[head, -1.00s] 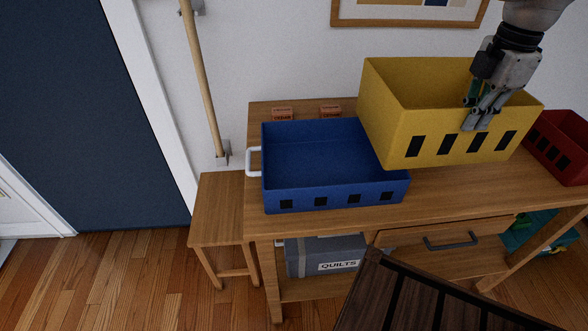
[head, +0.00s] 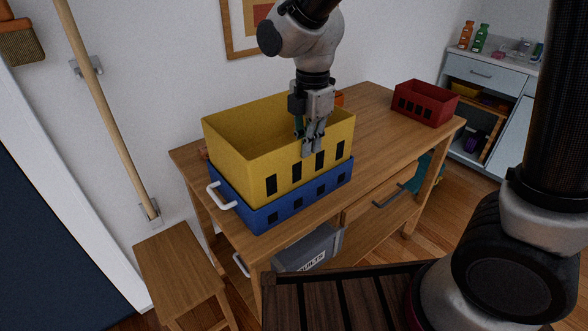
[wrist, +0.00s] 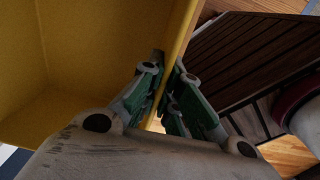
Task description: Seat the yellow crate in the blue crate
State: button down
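The yellow crate (head: 235,140) is upright and lined up over the blue crate (head: 297,205) on the wooden desk. Its lower edge meets the blue rim along the front; I cannot tell whether it rests down inside or sits at rim height. The blue crate's inside is hidden by the yellow one; its white handle (head: 220,197) shows at the left. My gripper (head: 313,147) is shut on the yellow crate's front wall near the right. In the wrist view my gripper (wrist: 166,85) has the yellow wall (wrist: 180,35) between its fingers.
The desk (head: 375,135) is clear to the right up to a red crate (head: 425,103). A small stool (head: 178,265) stands at the left, below a pole (head: 100,100) on the wall. A grey quilts box (head: 310,252) sits under the desk.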

aim_at(308, 163)
jog(key=shift+f, duration=2.75)
jog(key=c, duration=1.6)
grip_release()
jog(key=shift+f, duration=0.15)
jog(key=shift+c, duration=0.2)
